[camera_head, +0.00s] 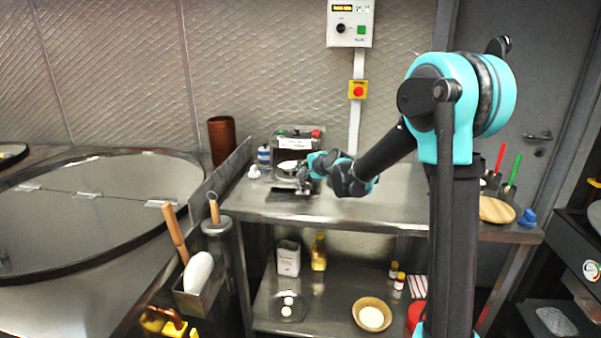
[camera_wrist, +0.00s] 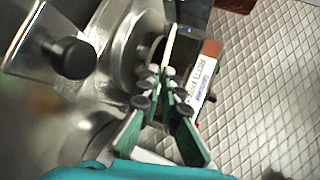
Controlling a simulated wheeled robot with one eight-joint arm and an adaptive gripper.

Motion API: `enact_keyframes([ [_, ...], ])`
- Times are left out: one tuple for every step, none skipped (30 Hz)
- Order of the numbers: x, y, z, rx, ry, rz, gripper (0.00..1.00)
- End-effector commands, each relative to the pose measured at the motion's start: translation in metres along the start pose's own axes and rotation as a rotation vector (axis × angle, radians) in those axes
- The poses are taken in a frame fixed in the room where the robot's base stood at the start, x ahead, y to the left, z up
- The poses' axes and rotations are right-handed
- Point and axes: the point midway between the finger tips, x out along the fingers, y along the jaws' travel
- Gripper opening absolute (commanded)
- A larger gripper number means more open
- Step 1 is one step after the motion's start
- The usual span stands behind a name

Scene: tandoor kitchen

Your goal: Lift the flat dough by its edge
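The flat dough (camera_head: 289,167) shows as a pale disc at the press on the counter in the head view. In the wrist view it is a thin cream strip (camera_wrist: 171,44), seen edge-on. My gripper (camera_head: 303,181) is at the right side of the dough in the head view. In the wrist view my gripper (camera_wrist: 162,74) has its green fingers drawn close together at the tips, with the strip's near end between them. The roti press (camera_wrist: 208,68), with a white label and a red-brown face, is right beside the fingers. The fingers hide the pinched edge.
The steel counter (camera_head: 345,209) is clear to the right of the press. A brown cylinder (camera_head: 222,141) and small bottles (camera_head: 264,158) stand left of it. A quilted metal wall (camera_head: 255,80) is close behind. The round tandoor top (camera_head: 100,215) is at left.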

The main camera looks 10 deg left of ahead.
Motion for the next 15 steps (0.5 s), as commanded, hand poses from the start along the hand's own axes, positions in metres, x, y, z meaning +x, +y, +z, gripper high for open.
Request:
enact_keyframes([
  [-0.001,-0.002,0.0,0.0,0.0,0.0,0.0],
  [-0.001,-0.002,0.0,0.0,0.0,0.0,0.0],
  [-0.001,-0.002,0.0,0.0,0.0,0.0,0.0],
  [-0.001,-0.002,0.0,0.0,0.0,0.0,0.0],
  [-0.001,-0.002,0.0,0.0,0.0,0.0,0.0],
  [-0.001,-0.002,0.0,0.0,0.0,0.0,0.0],
  [-0.001,-0.002,0.0,0.0,0.0,0.0,0.0],
  [-0.002,-0.002,0.0,0.0,0.0,0.0,0.0],
  [-0.004,-0.002,0.0,0.0,0.0,0.0,0.0],
  [-0.007,-0.002,0.0,0.0,0.0,0.0,0.0],
  [-0.011,-0.001,0.0,0.0,0.001,0.0,0.0],
  [-0.016,-0.001,0.0,0.0,0.001,0.0,0.0],
  [-0.02,-0.001,0.0,0.001,0.0,0.0,0.0],
  [-0.024,0.0,0.0,0.001,0.0,0.0,0.0],
  [-0.03,0.0,0.0,0.002,0.001,0.0,0.0],
])
